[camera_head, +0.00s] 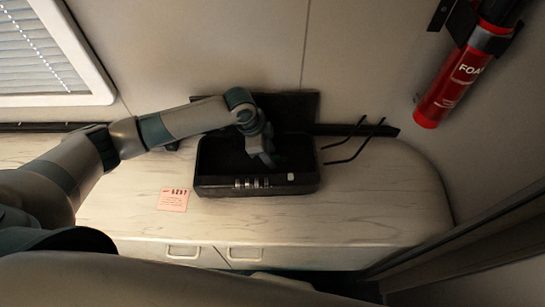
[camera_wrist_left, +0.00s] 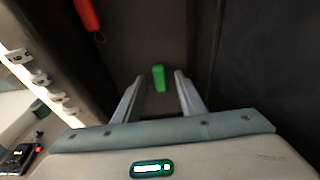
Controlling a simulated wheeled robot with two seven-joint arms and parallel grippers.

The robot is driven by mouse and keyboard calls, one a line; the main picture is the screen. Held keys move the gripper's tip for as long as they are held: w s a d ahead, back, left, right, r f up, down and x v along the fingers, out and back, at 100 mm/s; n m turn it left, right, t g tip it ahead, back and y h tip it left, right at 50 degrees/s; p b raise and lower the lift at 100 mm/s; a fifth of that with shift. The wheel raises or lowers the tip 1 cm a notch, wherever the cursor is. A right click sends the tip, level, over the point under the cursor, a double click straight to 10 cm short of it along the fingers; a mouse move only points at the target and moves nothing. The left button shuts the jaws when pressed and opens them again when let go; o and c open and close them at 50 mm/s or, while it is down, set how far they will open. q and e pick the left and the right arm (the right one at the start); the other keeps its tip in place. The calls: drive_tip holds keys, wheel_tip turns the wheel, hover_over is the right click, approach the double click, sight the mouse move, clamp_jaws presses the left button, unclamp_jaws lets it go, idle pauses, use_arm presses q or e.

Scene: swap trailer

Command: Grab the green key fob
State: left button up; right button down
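The green key fob (camera_wrist_left: 158,77) lies on the dark floor of the black lockbox (camera_head: 215,189), seen in the left wrist view. It shows between the tips of my left gripper (camera_wrist_left: 158,88), with a gap on each side. The fingers are spread and hold nothing; I cannot tell how far above the floor they are. In the head view my left gripper (camera_head: 268,158) reaches down into the open box, and the fob cannot be made out there. My right gripper is in neither view.
A red item (camera_wrist_left: 87,14) lies in the box near the fob. Number dials (camera_head: 252,183) line the box's front wall. A pink note (camera_head: 174,200) lies on the pale counter (camera_head: 375,205). A red extinguisher (camera_head: 455,85) hangs at right.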

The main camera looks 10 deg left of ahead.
use_arm(q)
drive_tip(key=shift+c, duration=0.4)
clamp_jaws()
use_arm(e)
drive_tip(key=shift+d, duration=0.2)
use_arm(q)
drive_tip(key=shift+r, duration=0.1)
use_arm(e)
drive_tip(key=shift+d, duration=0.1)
use_arm(q)
drive_tip(key=shift+r, duration=0.1)
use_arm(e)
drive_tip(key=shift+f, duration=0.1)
